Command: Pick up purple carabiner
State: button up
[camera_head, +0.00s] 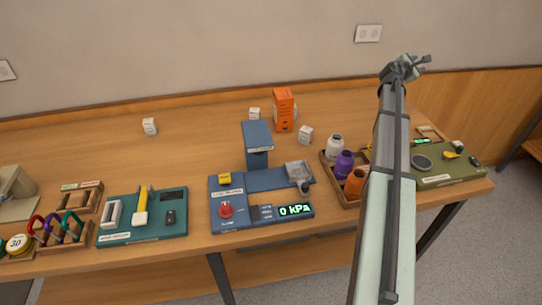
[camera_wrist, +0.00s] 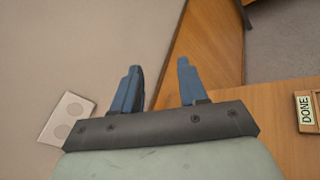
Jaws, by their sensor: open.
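The purple carabiner (camera_head: 49,223) stands in a wooden rack (camera_head: 80,239) at the front left of the table in the head view. It is between a red carabiner (camera_head: 34,224) and a green carabiner (camera_head: 74,218). My gripper (camera_head: 424,61) is raised at the upper right, near the wall and far from the rack. In the wrist view its two blue fingers (camera_wrist: 157,75) are apart with nothing between them. The carabiners are not in the wrist view.
A teal board (camera_head: 170,231) with a yellow-handled tool is right of the rack. A blue gauge station (camera_head: 232,195) stands mid-table, with an orange box (camera_head: 284,110) behind. A tray (camera_head: 343,198) of bottles and a green board (camera_head: 437,181) are at right. The back left is mostly clear.

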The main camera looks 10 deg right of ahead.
jog(key=w+a+f+n+y, duration=0.15)
jog(key=w+a, duration=0.25)
jog(key=a, duration=0.8)
jog(key=w+a+y, duration=0.2)
jog(key=w+a, duration=0.2)
jog(key=a, duration=0.7)
jog(key=w+a+n+y, duration=0.15)
jog(key=w+a, duration=0.25)
jog(key=a, duration=0.8)
jog(key=s+a+f+n+g+y, duration=0.1)
jog(key=s+a+n+y, duration=0.15)
jog(key=a, duration=1.35)
jog(key=s+a+f+n+y, duration=0.1)
jog(key=s+a+n+y, duration=0.15)
jog(key=a, duration=1.35)
jog(key=s+a+f+n+g+y, duration=0.1)
jog(key=s+a+y, duration=0.15)
jog(key=a, duration=1.35)
notch_tip(320, 180, up, 2)
jog(key=n+g+y, duration=0.2)
jog(key=n+g, duration=0.4)
jog(key=n, duration=0.4)
send_over(48, 217)
notch_tip(48, 217, down, 13)
